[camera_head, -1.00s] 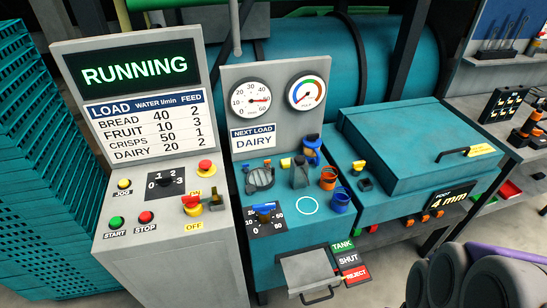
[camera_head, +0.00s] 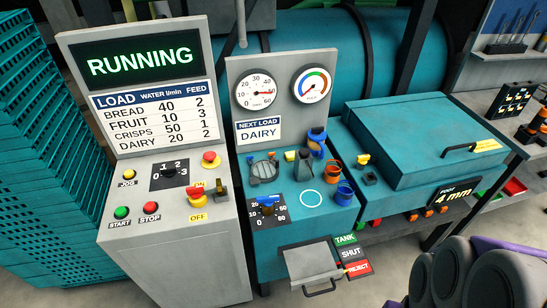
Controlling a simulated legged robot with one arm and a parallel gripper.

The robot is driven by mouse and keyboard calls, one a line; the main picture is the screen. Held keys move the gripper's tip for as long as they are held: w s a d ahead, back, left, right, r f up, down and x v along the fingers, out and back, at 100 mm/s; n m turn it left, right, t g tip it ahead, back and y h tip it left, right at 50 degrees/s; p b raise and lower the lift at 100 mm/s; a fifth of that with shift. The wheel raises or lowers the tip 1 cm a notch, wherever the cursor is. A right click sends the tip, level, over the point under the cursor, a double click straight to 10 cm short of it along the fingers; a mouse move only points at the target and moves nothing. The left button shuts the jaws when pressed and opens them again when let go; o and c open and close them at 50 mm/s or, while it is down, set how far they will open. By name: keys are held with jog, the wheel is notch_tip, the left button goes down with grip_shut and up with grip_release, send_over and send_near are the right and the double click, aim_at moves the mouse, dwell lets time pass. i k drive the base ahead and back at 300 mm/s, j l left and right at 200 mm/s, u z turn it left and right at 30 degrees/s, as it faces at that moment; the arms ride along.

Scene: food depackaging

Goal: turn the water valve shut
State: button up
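A blue-handled knob (camera_head: 267,206) sits on a black plate numbered in tens, on the front of the teal console; it appears to be the water valve. Its handle lies roughly across the plate, and the exact setting is too small to read. The display (camera_head: 146,60) reads RUNNING. My gripper is not in view. Dark rounded parts with purple pieces at the lower right look like parts of my own body.
The grey control post (camera_head: 170,220) has start, stop and jog buttons. Coloured cup-like holders (camera_head: 343,192) stand right of the knob. A grey drawer (camera_head: 312,262) juts out below the console. A teal lidded box (camera_head: 425,140) stands right; teal crates (camera_head: 35,190) stand left.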

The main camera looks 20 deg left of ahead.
aim_at(268, 201)
jog(key=i+u, duration=0.1)
jog(key=u, duration=0.3)
jog(key=j+u, duration=0.1)
jog(key=u, duration=0.3)
jog(key=i+u, duration=0.15)
jog(key=u, duration=0.25)
jog(key=i+u, duration=0.1)
jog(key=u, duration=0.3)
